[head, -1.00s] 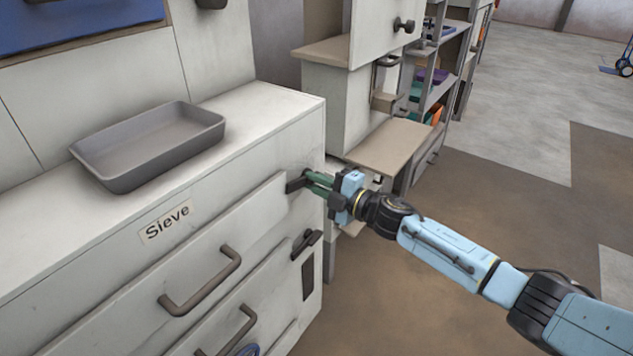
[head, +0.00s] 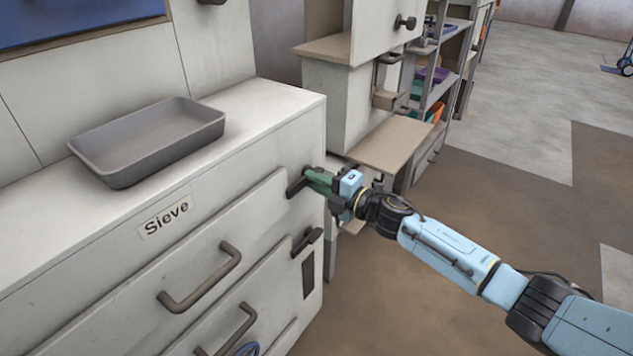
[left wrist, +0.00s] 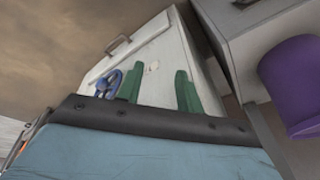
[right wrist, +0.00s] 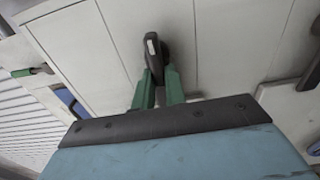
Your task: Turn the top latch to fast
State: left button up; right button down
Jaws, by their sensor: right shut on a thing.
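The top latch (head: 296,187) is a dark handle at the right end of the upper drawer front, slanting up to the right in the head view. My right gripper (head: 318,180) is shut on the top latch, its green fingers on the outer end. In the right wrist view the latch (right wrist: 154,52) rises dark between the right gripper's fingertips (right wrist: 158,84), which partly hide it. My left gripper (left wrist: 158,80) is out of the head view. Its green fingers stand apart and empty in the left wrist view.
A second dark latch (head: 307,241) sits below, beside the lower front. The upper drawer has a bar handle (head: 202,280). A grey tray (head: 150,145) stands on the cabinet top above the "Sieve" label (head: 165,217). A tan shelf (head: 392,143) lies behind my right gripper. Open floor lies right.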

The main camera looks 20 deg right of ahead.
pick_arm(q)
jog(key=shift+w, duration=0.15)
pick_arm(e)
jog(key=c, duration=1.4)
grip_release()
jog(key=shift+c, duration=0.2)
pick_arm(q)
jog(key=shift+r, duration=0.1)
